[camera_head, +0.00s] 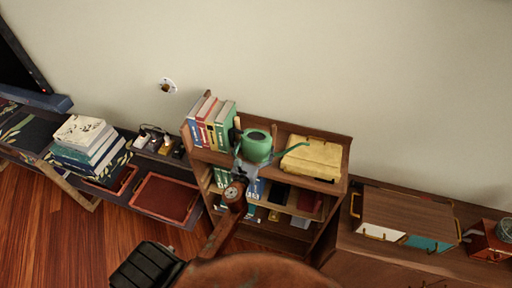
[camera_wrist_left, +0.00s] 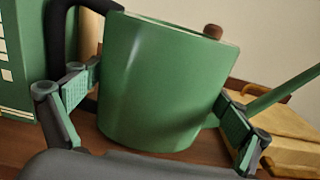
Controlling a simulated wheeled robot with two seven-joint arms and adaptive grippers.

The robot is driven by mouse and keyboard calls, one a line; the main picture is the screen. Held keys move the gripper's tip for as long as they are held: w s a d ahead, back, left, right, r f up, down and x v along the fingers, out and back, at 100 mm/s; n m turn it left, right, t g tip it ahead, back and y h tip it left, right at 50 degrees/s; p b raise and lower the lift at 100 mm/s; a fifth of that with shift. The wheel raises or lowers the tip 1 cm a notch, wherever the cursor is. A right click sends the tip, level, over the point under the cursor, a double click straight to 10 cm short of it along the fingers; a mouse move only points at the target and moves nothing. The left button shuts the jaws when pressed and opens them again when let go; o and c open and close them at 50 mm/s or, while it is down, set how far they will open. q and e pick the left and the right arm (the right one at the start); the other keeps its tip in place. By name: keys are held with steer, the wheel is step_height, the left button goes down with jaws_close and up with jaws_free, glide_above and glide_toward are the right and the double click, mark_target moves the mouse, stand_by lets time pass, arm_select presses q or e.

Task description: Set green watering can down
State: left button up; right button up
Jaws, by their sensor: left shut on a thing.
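The can looks roughly upright, low over the wooden top. I cannot tell whether its base touches the wood. My right gripper is not in view.
Upright books (camera_head: 209,121) stand close on the can's left. The wall is behind. A stack of books (camera_head: 88,142) and a red tray (camera_head: 166,197) are on the left low unit.

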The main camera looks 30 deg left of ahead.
arm_select(q)
steer(key=o, duration=0.8)
steer(key=shift+f, duration=0.2)
steer(key=shift+o, duration=0.8)
steer(key=shift+r, duration=0.15)
